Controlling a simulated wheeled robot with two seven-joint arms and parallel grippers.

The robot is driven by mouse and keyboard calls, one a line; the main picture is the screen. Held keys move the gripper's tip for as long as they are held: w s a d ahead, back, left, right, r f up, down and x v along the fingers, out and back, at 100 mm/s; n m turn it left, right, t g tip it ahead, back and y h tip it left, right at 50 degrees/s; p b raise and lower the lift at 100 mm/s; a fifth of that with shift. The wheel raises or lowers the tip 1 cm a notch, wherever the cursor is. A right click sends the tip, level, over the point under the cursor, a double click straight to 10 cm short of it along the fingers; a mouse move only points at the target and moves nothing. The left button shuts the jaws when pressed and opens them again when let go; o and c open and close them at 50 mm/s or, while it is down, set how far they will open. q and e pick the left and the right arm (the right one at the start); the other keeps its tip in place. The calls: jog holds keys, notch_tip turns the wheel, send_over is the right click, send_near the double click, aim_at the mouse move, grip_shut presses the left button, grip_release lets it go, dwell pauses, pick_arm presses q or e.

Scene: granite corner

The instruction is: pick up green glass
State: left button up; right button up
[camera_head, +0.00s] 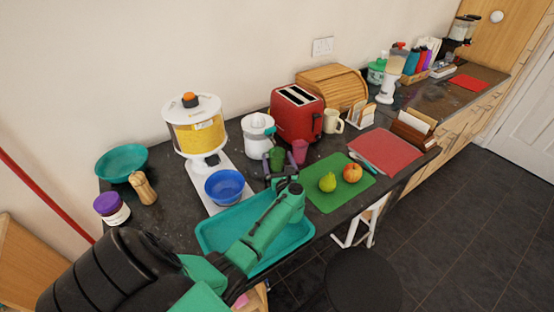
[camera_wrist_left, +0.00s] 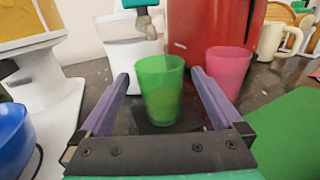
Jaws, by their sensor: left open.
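The green glass (camera_head: 276,157) stands upright on the dark counter, in front of the white juicer and left of a pink glass (camera_head: 300,150). In the left wrist view the green glass (camera_wrist_left: 160,92) shows large at the middle, its rim and sides clear. My left gripper (camera_head: 279,165) is open, with its purple fingers to the left and right of the glass. In the left wrist view, gaps show between the glass and both fingers of the gripper (camera_wrist_left: 160,78). The bottom of the glass sits close above the dark palm edge. My right gripper is not in view.
The pink glass (camera_wrist_left: 228,72) is close beside the right finger. A red toaster (camera_head: 297,113) and a white juicer (camera_head: 258,133) stand behind. A blue bowl (camera_head: 225,187), a teal tray (camera_head: 215,235) and a green board (camera_head: 338,200) with a pear and an apple are nearby.

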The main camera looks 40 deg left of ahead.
pick_arm(q)
jog(key=shift+f+x, duration=0.2)
jog(key=shift+x, duration=0.85)
jog(key=shift+d+r, duration=0.1)
jog(key=c, duration=1.4)
jog(key=shift+c, duration=0.2)
